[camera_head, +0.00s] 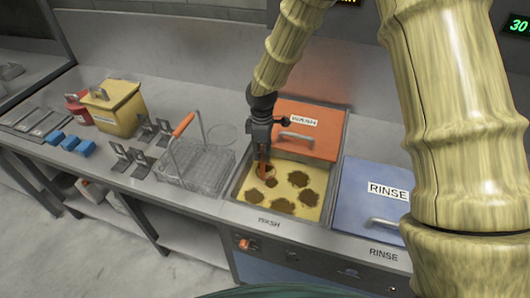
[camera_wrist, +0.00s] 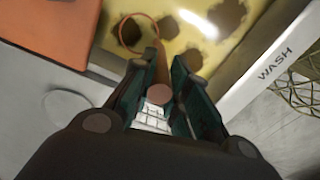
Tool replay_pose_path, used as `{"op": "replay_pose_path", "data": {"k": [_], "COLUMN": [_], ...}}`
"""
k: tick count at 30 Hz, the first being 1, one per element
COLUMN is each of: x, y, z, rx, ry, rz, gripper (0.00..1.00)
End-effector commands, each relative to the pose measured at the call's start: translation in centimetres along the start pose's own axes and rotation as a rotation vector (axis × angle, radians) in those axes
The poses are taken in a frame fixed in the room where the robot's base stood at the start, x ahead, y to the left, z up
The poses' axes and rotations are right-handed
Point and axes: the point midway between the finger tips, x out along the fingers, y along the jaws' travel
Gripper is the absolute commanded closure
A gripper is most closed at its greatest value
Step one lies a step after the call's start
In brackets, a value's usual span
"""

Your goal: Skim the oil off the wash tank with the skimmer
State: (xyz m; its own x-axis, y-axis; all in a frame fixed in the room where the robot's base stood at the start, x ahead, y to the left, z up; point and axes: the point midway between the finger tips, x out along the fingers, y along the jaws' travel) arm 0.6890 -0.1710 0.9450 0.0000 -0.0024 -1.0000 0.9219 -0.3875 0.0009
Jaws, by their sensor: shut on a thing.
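The wash tank (camera_head: 235,211) is open and holds yellow liquid (camera_head: 284,188) with several dark brown oil patches (camera_head: 300,179). Its orange lid (camera_head: 318,142), labelled WASH, sits behind the opening. My gripper (camera_head: 262,150) is over the tank's back left part, shut on the orange-brown handle of the skimmer (camera_head: 264,169). The skimmer points down toward the liquid. The wrist view shows its handle (camera_wrist: 161,68) between my fingers and its thin ring (camera_wrist: 124,37) over the yellow liquid near an oil patch. I cannot tell whether the ring touches the liquid.
A blue lid labelled RINSE (camera_head: 372,190) covers the right tank. A wire basket (camera_head: 195,165) with an orange handle stands just left of the wash tank. Farther left are a yellow box (camera_head: 113,108), a red container (camera_head: 76,107) and blue blocks (camera_head: 70,143).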

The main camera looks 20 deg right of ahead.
Motion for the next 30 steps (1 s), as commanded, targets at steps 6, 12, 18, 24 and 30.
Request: {"op": "replay_pose_path", "data": {"k": [6,12,18,24,30], "x": [0.0,-0.1,-0.1,-0.1,0.0], "y": [0.2,0.0,-0.3,-0.5,-0.7], "z": [-0.1,1.0,2.3,3.6,4.2], "rx": [0.0,0.0,0.0,0.001,0.0], "ry": [0.0,0.0,0.0,0.0,0.0], "rz": [0.001,0.001,0.001,0.001,0.001], "gripper": [1.0,1.0,1.0,1.0,1.0]}}
